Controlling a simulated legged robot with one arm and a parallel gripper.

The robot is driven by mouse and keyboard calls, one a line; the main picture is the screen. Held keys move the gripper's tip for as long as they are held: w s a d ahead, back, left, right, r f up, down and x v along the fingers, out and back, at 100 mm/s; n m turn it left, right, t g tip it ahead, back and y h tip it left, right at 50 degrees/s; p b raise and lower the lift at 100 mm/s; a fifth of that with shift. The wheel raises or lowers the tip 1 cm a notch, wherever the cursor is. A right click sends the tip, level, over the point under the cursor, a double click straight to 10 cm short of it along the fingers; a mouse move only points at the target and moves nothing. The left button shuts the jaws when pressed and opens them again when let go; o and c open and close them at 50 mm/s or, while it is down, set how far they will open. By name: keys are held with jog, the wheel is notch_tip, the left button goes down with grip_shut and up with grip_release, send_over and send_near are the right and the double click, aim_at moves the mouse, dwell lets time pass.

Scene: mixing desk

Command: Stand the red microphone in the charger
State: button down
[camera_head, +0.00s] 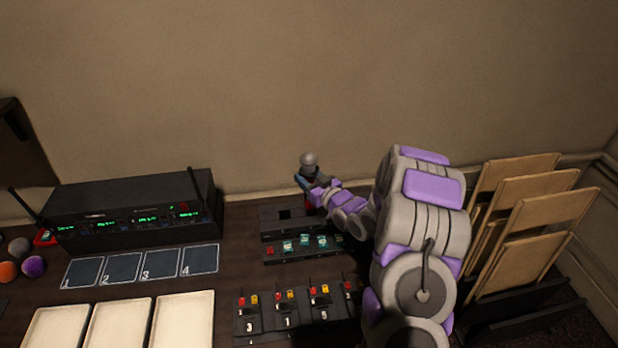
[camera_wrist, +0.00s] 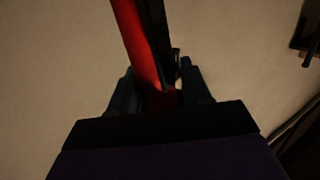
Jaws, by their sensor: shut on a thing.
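The red microphone (camera_wrist: 138,45) is between the fingers of my gripper (camera_wrist: 160,88) in the wrist view, its red body running up out of the picture. In the head view its grey rounded head (camera_head: 309,159) shows above my gripper (camera_head: 311,184), and the microphone looks roughly upright. My gripper is shut on it. A black unit with dark square openings, seemingly the charger (camera_head: 268,227), stands on the desk just below and left of my gripper. My arm hides its right end. I cannot tell whether the microphone's lower end touches it.
A low strip with teal pieces (camera_head: 272,253) lies in front of the charger. Bodypacks (camera_head: 248,320) stand nearer. A black receiver (camera_head: 130,205) with antennas, numbered mats (camera_head: 161,264) and pale trays (camera_head: 183,322) are left. Wooden panels (camera_head: 522,205) stand in a rack right.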

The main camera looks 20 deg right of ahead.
jog(key=shift+d, duration=0.2)
jog(key=shift+d, duration=0.6)
jog(key=shift+a, duration=0.2)
jog(key=shift+f+b, duration=0.8)
jog(key=shift+f, duration=2.9)
jog(key=shift+c, duration=2.2)
grip_release()
jog(key=shift+o, duration=0.5)
